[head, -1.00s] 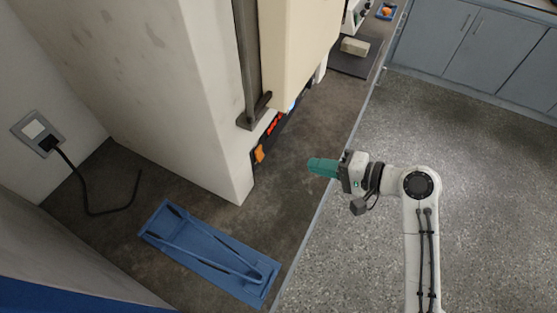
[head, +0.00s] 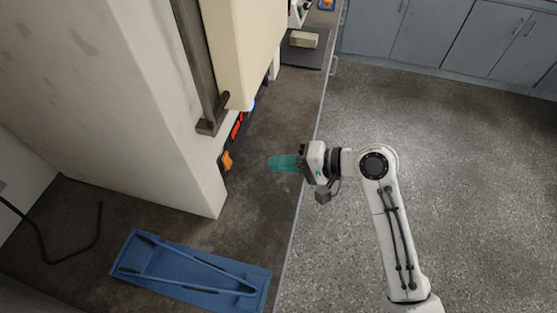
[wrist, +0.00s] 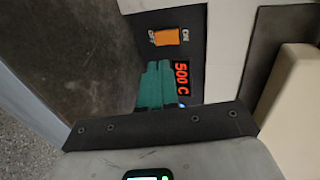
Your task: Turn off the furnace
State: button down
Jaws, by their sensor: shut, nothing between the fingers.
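The furnace (head: 130,95) is a large pale block standing on the dark bench, with a cream door (head: 245,50) on its front. Its orange rocker switch (head: 226,160) sits low on a dark front panel. In the wrist view the switch (wrist: 167,37) lies between the ON and OFF labels, and a red display (wrist: 182,78) beside it reads 500 C. I cannot tell which way the switch is tipped. My gripper (head: 270,163) has teal fingers, shut and empty, above the bench and apart from the switch. In the wrist view the fingers (wrist: 156,66) overlap the panel's edge, below the switch.
A blue tray (head: 262,290) with long tongs (head: 190,267) lies at the bench's near end. A dark mat (head: 290,55) with a pale block (head: 304,40) lies farther back. A dark metal bar (head: 190,50) runs beside the furnace door. The grey floor to the right is clear.

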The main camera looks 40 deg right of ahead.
aim_at(226, 159)
jog(key=x, duration=1.1)
jog(key=shift+p, duration=0.4)
jog(key=shift+w+f+b, duration=0.1)
jog(key=shift+f+b, duration=0.3)
jog(key=shift+b, duration=0.4)
jog(key=shift+r+p, duration=0.3)
jog(key=shift+p, duration=0.05)
jog(key=shift+r, duration=0.1)
jog(key=shift+w+a+r+p, duration=0.1)
jog(key=shift+r+p, duration=0.7)
jog(key=shift+p, duration=0.1)
jog(key=shift+r, duration=0.15)
